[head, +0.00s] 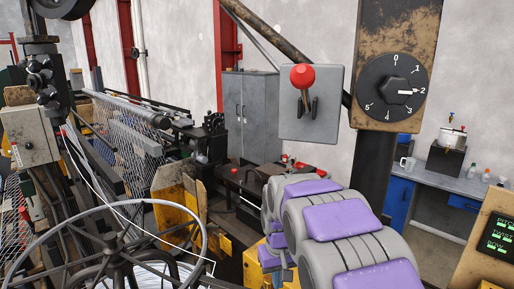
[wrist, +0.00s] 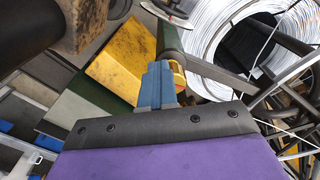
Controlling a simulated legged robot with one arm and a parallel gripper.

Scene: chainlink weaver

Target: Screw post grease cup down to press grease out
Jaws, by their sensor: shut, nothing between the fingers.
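My gripper (wrist: 156,72) shows in the wrist view as two blue fingers pressed together, shut and empty. Just right of the fingertips is a small round yellow, brass-like part (wrist: 178,76), partly hidden by them. It may be the grease cup, but I cannot tell for sure, nor whether the fingers touch it. A dark green post (wrist: 170,38) rises behind the fingers. In the head view I cannot make out a grease cup, and my gripper is hidden behind my grey arm with purple pads.
In the head view, a worn column with a numbered dial (head: 392,92) and a red-knobbed lever box (head: 311,103) stand close at the right. A spoked handwheel (head: 118,262) is at lower left. In the wrist view, a wire coil (wrist: 215,30) and yellow plate (wrist: 128,62) lie near the fingers.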

